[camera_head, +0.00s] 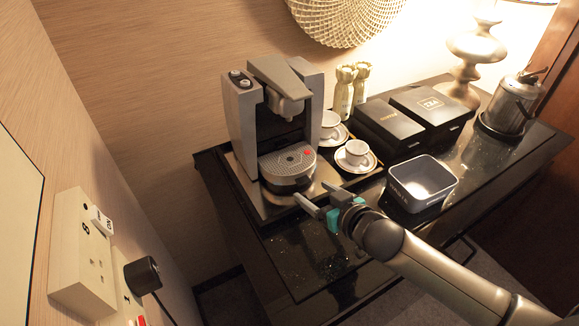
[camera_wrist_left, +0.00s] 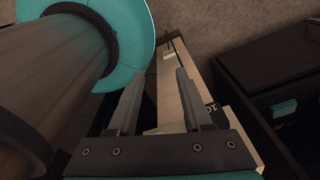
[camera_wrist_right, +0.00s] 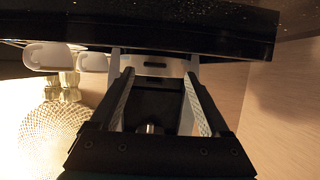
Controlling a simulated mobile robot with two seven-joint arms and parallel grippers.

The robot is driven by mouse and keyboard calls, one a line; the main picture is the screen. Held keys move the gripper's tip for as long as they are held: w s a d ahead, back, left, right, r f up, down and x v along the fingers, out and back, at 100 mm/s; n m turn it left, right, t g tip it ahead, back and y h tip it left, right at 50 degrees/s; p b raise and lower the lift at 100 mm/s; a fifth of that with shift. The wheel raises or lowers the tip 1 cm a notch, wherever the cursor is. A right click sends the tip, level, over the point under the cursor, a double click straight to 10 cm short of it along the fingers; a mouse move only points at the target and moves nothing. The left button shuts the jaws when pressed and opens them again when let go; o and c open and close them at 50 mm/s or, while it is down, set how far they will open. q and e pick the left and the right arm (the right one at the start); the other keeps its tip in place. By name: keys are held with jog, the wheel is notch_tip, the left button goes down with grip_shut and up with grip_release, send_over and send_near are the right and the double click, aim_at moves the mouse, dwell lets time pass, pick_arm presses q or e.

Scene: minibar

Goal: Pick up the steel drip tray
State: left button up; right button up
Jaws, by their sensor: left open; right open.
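The steel drip tray (camera_head: 287,160) is a rounded, perforated grey plate with a red dot, seated low at the front of the coffee machine (camera_head: 272,110) under its spout. My right gripper (camera_head: 318,197) is open and empty, in front of the tray and a little to its right, apart from it. In the right wrist view, the machine's pale front shows beyond the open fingers (camera_wrist_right: 160,88); I cannot tell clearly which part of it is the drip tray. My left gripper (camera_wrist_left: 156,84) is open and empty, outside the head view.
Two white cups on saucers (camera_head: 356,158) stand right of the machine, with gold-topped bottles (camera_head: 346,88) behind. Black boxes (camera_head: 410,118), a grey bin (camera_head: 422,183) and a kettle (camera_head: 510,103) stand farther right on the black counter (camera_head: 300,255). The counter's front left is clear.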

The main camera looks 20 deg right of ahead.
aim_at(305, 182)
jog(key=x, duration=0.4)
jog(key=shift+w+d+r, duration=0.25)
jog(key=shift+d, duration=0.1)
jog(key=shift+w+a+f+b, duration=0.1)
jog(key=shift+w+f+b, duration=0.15)
jog(key=shift+w, duration=0.2)
grip_shut()
jog(key=shift+r, duration=0.15)
